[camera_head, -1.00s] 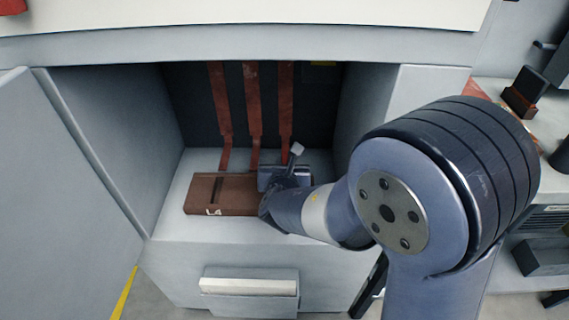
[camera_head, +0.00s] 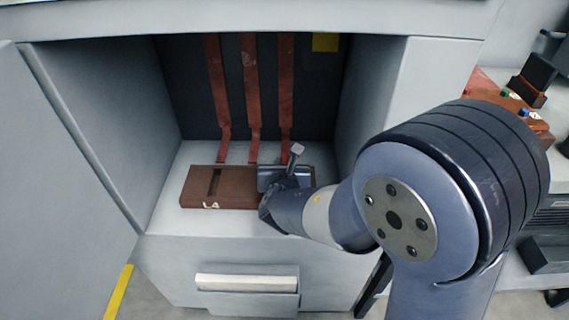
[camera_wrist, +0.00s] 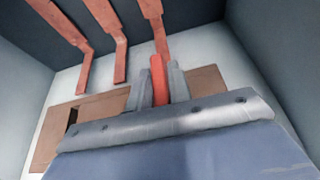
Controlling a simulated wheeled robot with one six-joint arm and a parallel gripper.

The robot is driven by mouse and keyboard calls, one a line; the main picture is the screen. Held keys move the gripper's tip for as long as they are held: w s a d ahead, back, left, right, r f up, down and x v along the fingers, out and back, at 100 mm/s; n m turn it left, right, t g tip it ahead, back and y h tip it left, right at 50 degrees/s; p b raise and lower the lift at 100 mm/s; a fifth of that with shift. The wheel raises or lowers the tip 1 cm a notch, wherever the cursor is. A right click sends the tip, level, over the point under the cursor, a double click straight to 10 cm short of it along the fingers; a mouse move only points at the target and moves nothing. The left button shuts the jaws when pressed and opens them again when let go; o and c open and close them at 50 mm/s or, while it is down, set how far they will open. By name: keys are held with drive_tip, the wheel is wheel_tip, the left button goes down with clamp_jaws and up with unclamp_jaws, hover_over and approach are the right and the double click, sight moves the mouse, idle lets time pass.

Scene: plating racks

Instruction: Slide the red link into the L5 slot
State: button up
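The red link (camera_wrist: 158,82) stands upright between the two grey fingers of my gripper (camera_wrist: 160,74) in the wrist view, with a finger against each side. In the head view my gripper body (camera_head: 283,179) covers the right part of the brown slotted block (camera_head: 236,188), and the link is hidden. The block lies on the cabinet floor. An open slot (camera_head: 215,183) shows at its left, above the label L4 (camera_head: 210,205). The L5 label and slot are hidden behind my gripper. I cannot tell how deep the link's lower end sits.
Several red-brown bars (camera_head: 252,95) hang down the dark back wall, their bent lower ends reaching behind the block. Cabinet walls (camera_head: 105,110) close in on both sides. A drawer handle (camera_head: 247,283) is below. A side bench with a reddish-brown tray (camera_head: 500,98) stands at right.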

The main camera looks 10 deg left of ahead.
drive_tip(key=o, duration=0.4)
drive_tip(key=p+v, duration=0.2)
drive_tip(key=v, duration=0.9)
drive_tip(key=shift+w, duration=0.1)
drive_tip(key=b+x, duration=0.2)
drive_tip(key=x, duration=0.9)
drive_tip(key=shift+f, duration=0.2)
drive_tip(key=shift+r+p, duration=0.6)
drive_tip(key=shift+r, duration=0.05)
drive_tip(key=shift+r+p, duration=0.65)
drive_tip(key=shift+p, duration=0.05)
